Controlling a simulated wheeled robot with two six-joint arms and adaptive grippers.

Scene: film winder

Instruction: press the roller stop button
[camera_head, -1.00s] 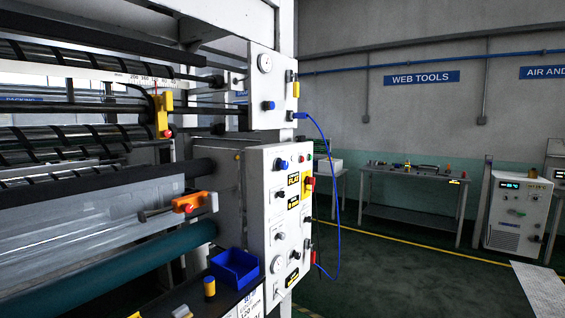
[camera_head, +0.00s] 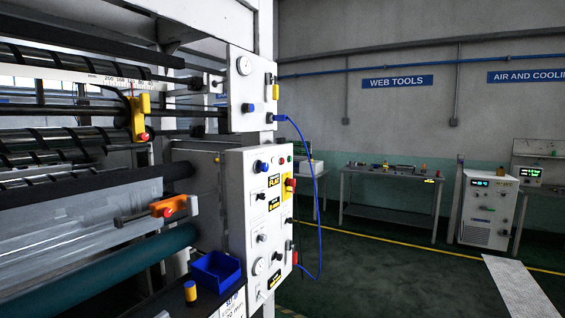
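The film winder's white control panel (camera_head: 262,215) faces right of centre. Near its top are a dark blue knob (camera_head: 261,166), a small red button or lamp (camera_head: 281,161) and a small green one. A yellow box with a red part (camera_head: 289,187) sits at the panel's right edge. A red part (camera_head: 295,258) shows lower on that edge. The labels are too small to read, so I cannot tell which one is the roller stop button. Neither of my grippers is in view.
Rollers and clear film (camera_head: 80,215) fill the left, with an orange-handled part (camera_head: 168,207) in front. A blue bin (camera_head: 215,271) sits on a ledge below. A blue cable (camera_head: 322,205) loops off the panel's right side. Open floor (camera_head: 390,275) lies right, before a bench (camera_head: 390,180).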

